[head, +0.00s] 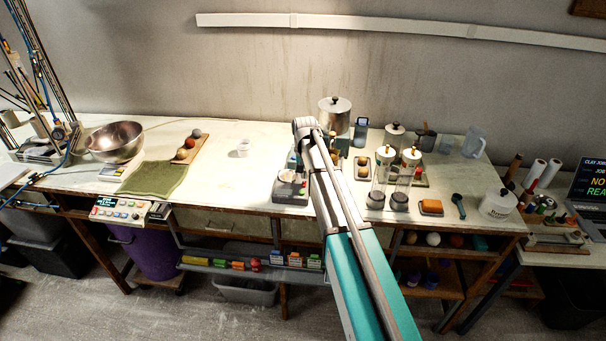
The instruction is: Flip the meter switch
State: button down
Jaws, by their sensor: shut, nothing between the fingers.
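I cannot tell for sure which device is the meter, and no switch is clear at this size. A small upright device with a dark face (361,127) stands at the back, right of the large lidded pot. A grey box with a round pale top (290,187) sits near the front edge of the bench, just left of my arm. My arm reaches up the picture from the lower right to a grey joint above the bench. My gripper does not show clearly; the arm hides what lies behind it.
At the left are a steel bowl (115,142), a green cloth (152,178) and a control panel (122,210). The bench's middle left is mostly clear.

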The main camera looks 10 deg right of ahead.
jog(key=shift+f+b, duration=0.65)
jog(key=shift+f, duration=0.25)
jog(key=shift+f, duration=0.1)
jog(key=shift+f+b, duration=0.2)
jog(key=shift+b, duration=0.1)
jog(key=shift+r, duration=0.15)
jog(key=shift+s, duration=0.3)
jog(key=shift+s+a+r, duration=0.1)
jog(key=shift+s+a, duration=0.1)
jog(key=shift+s, duration=0.3)
jog(key=shift+w+p, duration=0.1)
jog(key=shift+p, duration=0.25)
